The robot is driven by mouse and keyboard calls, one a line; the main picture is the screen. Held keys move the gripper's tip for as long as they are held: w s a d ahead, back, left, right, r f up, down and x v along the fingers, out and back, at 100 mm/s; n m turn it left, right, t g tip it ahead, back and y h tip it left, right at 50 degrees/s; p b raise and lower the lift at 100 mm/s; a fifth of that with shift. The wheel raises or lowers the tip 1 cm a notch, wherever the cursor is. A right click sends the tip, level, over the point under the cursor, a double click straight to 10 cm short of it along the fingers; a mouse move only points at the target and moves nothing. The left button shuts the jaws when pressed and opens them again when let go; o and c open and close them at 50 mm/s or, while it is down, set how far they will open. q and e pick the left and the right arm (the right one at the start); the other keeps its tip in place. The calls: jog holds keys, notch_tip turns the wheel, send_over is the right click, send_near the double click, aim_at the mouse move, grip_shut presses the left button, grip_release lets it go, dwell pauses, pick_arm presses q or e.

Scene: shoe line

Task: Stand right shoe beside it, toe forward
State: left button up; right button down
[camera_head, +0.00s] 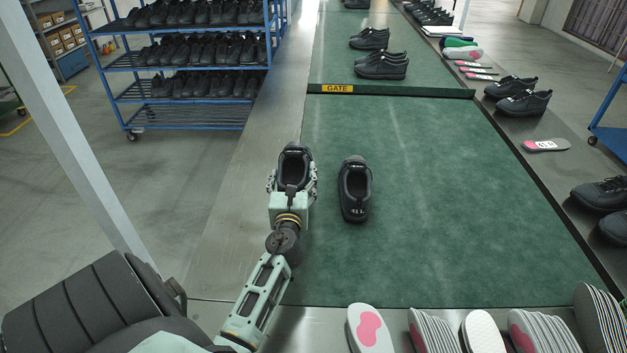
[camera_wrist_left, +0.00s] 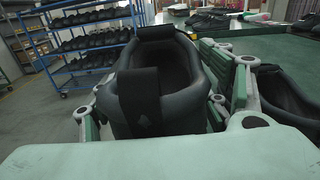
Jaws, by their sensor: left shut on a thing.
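A black shoe (camera_head: 294,156) is held in my left gripper (camera_head: 292,188), whose fingers close on its two sides. The shoe is upright, heel towards me and toe pointing away, over the left edge of the green belt (camera_head: 440,220). I cannot tell whether its sole touches anything. In the left wrist view this shoe (camera_wrist_left: 165,85) fills the middle between the fingers. A second black shoe (camera_head: 355,190) stands on the belt to its right, a small gap apart, toe also pointing away. It shows partly in the left wrist view (camera_wrist_left: 285,100). My right gripper is out of view.
A gate bar (camera_head: 400,91) crosses the belt ahead, with more black shoes (camera_head: 382,66) beyond it. Insoles (camera_head: 370,328) line the near edge. Shoes and insoles lie on the right ledge (camera_head: 590,165). A blue shoe rack (camera_head: 190,60) stands at the left. The belt's middle is clear.

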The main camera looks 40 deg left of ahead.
pick_arm(q)
jog(key=shift+w+d+f+b, duration=0.2)
jog(key=shift+w+f+b, duration=1.3)
jog(key=shift+w+f, duration=0.5)
jog(key=shift+w+d+f+b, duration=0.2)
jog(key=shift+w+f+b, duration=1.45)
jog(key=shift+f, duration=0.5)
jog(key=shift+f, duration=0.15)
jog(key=o, duration=1.5)
jog(key=shift+o, duration=0.2)
jog(key=shift+d, duration=0.1)
jog(key=v, duration=1.2)
jog(key=shift+p, duration=0.35)
